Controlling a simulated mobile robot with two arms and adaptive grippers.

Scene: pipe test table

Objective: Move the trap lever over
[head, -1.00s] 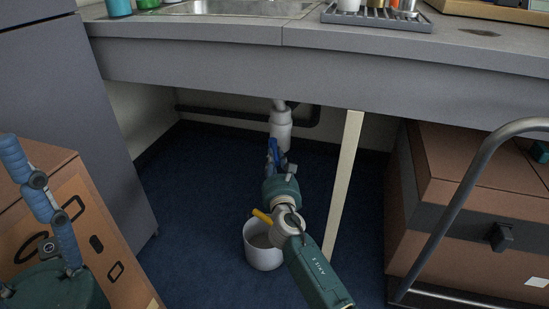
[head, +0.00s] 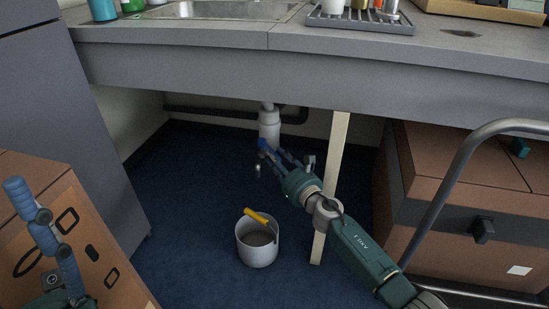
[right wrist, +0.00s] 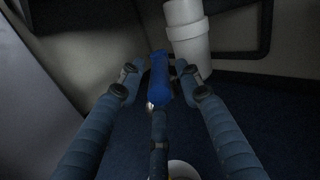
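The trap lever appears to be the bright blue handle (head: 264,145) just below the white drain pipe (head: 269,125) under the sink. In the right wrist view the blue handle (right wrist: 160,78) lies between my finger ends, with the white pipe (right wrist: 188,38) behind it. My right gripper (head: 272,158) reaches in from the right at the handle. Its two outer fingers stand apart on either side of the handle; contact is not clear. My left gripper (head: 45,230) is at the lower left, partly cut off, far from the lever; its opening is unclear.
A pale bucket (head: 257,248) with a yellow-handled tool stands on the blue floor below. A light post (head: 331,185) is right of the pipe, close to my right arm. Brown boxes and a metal rail (head: 455,180) stand at the right. The counter (head: 300,75) overhangs.

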